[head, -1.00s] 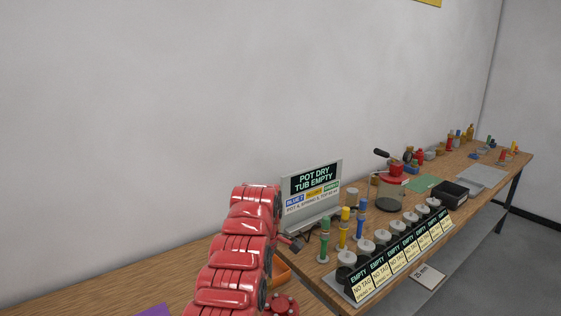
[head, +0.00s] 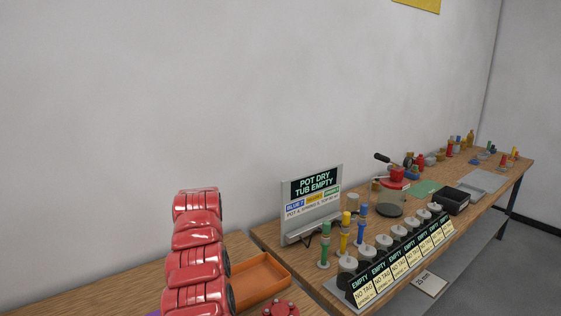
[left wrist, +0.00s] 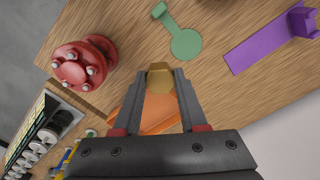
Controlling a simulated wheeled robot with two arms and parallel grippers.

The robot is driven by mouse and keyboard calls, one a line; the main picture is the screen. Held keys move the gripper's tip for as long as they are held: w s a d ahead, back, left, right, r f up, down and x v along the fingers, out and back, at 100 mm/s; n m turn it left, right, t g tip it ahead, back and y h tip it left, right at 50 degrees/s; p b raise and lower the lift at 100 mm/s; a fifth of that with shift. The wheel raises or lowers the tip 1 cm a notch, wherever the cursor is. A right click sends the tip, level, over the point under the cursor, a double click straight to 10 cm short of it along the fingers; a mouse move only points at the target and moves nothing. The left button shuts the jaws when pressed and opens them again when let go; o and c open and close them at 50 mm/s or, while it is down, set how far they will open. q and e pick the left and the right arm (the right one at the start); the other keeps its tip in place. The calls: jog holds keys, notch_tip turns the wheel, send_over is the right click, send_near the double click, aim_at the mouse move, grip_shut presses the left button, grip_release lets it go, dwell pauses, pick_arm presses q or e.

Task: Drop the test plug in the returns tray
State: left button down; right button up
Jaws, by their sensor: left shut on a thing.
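My left gripper (left wrist: 160,74) is shut on a brass-coloured plug (left wrist: 159,84), which sits between its fingertips in the left wrist view. I take this for the test plug. An orange tray (left wrist: 125,118) shows behind the fingers there, partly hidden by them. The plug overlaps the tray's edge in that view; I cannot tell its height above it. In the head view the orange tray (head: 268,291) lies on the near bench, right of my red arm, and its inside looks empty. The left gripper itself does not show in the head view. My right gripper is not in view.
A red flanged fitting (left wrist: 84,62) stands beside the tray. A green piece (left wrist: 186,42) and a purple strip (left wrist: 262,46) lie on the bench. On the far bench are a sign (head: 312,205), coloured posts (head: 344,232) and a row of labelled pots (head: 383,255).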

pick_arm(q)
jog(key=shift+r+p, duration=0.7)
jog(key=shift+r, duration=1.8)
